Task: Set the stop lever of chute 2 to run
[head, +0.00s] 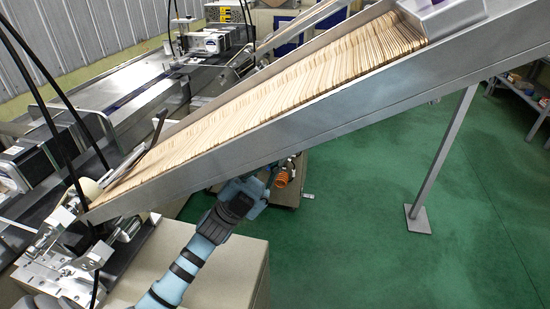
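A long metal chute (330,112) full of wooden sticks (290,85) slopes down from upper right to lower left. I see no number on it, so I cannot tell if it is chute 2. A thin dark upright piece (158,129) stands at its lower end; I cannot tell whether it is the stop lever or how it is set. One blue-grey arm of mine reaches up from the bottom left of the middle, and its far end passes below and behind the chute's side wall.
A second chute (303,24) slopes behind the first. Metal machinery (62,268) stands at the lower left, next to a beige cabinet (235,270). A support leg (442,155) holds the near chute at right. Green floor (370,235) is open below it.

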